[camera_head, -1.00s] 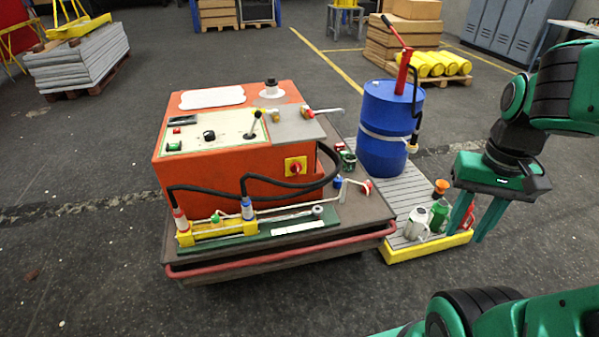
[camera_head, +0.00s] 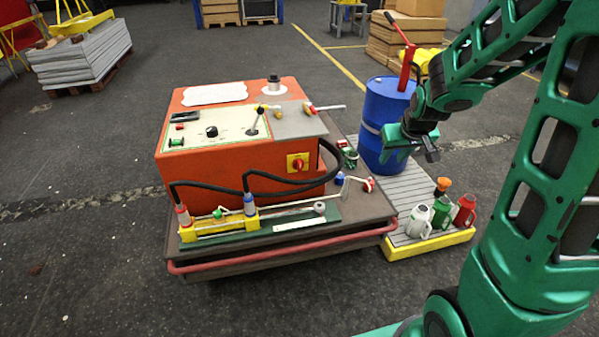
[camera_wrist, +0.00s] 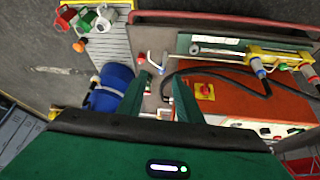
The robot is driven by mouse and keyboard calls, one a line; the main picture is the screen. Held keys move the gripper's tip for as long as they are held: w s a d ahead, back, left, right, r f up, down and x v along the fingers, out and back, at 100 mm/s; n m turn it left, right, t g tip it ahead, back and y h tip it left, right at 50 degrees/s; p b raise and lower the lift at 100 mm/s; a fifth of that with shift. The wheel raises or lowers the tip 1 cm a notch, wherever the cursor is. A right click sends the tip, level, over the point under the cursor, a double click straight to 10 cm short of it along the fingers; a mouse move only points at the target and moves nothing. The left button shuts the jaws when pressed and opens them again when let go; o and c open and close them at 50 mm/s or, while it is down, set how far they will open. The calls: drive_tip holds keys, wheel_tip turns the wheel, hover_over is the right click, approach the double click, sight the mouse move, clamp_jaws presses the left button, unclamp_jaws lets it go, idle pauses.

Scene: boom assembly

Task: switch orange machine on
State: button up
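The orange machine (camera_head: 225,173) stands on a cart left of my gripper. A red rotary switch on a yellow plate (camera_head: 298,163) sits on its front face, near the right edge. That switch also shows in the wrist view (camera_wrist: 204,91), right of my fingers; its setting is too small to read. The top panel (camera_head: 215,130) carries a black knob, a lever and small green and red buttons. My gripper (camera_head: 388,160) is in front of the blue drum, right of the machine and apart from it. In the wrist view its two fingers (camera_wrist: 160,80) are spread with nothing between them.
The blue drum (camera_head: 383,105) with a red pump stands close behind my gripper. Several cans (camera_head: 440,210) stand on the yellow-edged platform. Black hoses (camera_head: 215,188) and a red rail (camera_head: 280,250) lie along the cart's front. The floor left of the cart is clear.

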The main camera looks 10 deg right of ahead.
drive_tip(key=w+a+f+n+t+y, duration=0.1)
drive_tip(key=w+a+f+t, duration=0.1)
drive_tip(key=w+a+f, duration=0.45)
drive_tip(key=w+a+f+n+t+y, duration=0.1)
drive_tip(key=w+a+f+t, duration=0.15)
drive_tip(key=w, duration=0.65)
drive_tip(key=w+a+f+n+t+y, duration=0.1)
drive_tip(key=w+a+f+t, duration=0.15)
drive_tip(key=w+f, duration=0.35)
drive_tip(key=t, duration=0.3)
approach(300, 168)
wheel_tip(300, 168, up, 4)
drive_tip(key=w, duration=0.1)
wheel_tip(300, 168, down, 6)
drive_tip(key=s+m+t+h, duration=0.1)
drive_tip(key=s+m+t, duration=0.1)
drive_tip(key=s, duration=0.1)
drive_tip(key=w, duration=1.1)
drive_tip(key=shift+a, duration=0.4)
drive_tip(key=shift+c, duration=0.6)
clamp_jaws()
